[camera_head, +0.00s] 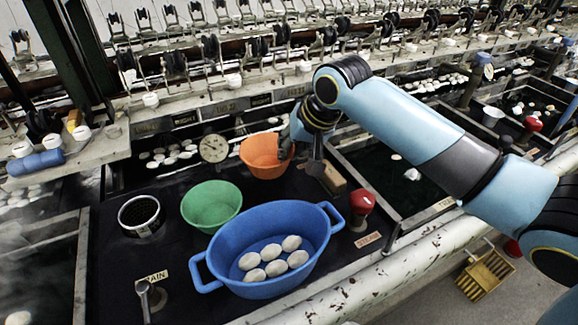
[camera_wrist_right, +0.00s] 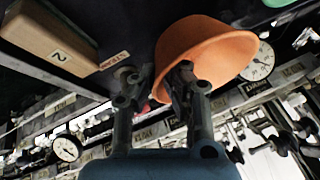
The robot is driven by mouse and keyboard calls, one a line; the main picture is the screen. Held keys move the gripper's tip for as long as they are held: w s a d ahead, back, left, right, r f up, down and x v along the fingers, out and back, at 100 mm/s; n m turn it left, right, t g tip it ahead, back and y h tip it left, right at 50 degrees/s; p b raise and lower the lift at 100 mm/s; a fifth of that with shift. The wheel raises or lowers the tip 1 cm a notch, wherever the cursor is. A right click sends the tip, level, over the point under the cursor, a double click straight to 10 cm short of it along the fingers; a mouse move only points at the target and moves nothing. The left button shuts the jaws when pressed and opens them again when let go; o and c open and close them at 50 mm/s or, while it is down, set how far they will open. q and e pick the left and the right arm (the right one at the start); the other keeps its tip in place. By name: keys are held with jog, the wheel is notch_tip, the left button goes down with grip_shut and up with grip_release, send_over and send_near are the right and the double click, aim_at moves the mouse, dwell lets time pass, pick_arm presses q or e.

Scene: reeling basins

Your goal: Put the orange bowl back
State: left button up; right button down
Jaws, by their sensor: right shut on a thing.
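The orange bowl (camera_head: 262,156) is at the back of the dark worktop, behind the green bowl and the blue tub. My right gripper (camera_head: 288,146) is at the bowl's right side. In the right wrist view the bowl (camera_wrist_right: 215,50) is tilted, and my right gripper (camera_wrist_right: 160,78) is shut on its rim, one finger showing in front of the wall. I cannot tell whether the bowl touches the worktop. My left gripper is not in view.
A green bowl (camera_head: 211,205) and a blue two-handled tub (camera_head: 240,256) holding several pale cocoons stand in front. A wooden block (camera_wrist_right: 48,38), a red knob (camera_head: 362,201) and a dial gauge (camera_head: 213,148) are close by.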

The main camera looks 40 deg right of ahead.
notch_tip(320, 180, down, 3)
jog(key=shift+w+f, duration=0.1)
jog(key=shift+f, duration=0.05)
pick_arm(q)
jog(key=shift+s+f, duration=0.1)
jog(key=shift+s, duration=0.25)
pick_arm(e)
jog(key=shift+f, duration=0.4)
jog(key=c, duration=1.5)
grip_release()
jog(key=shift+f, duration=0.1)
jog(key=shift+o, duration=0.2)
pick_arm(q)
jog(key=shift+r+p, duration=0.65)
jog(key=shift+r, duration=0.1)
pick_arm(e)
jog(key=v, duration=1.2)
jog(key=shift+a, duration=0.1)
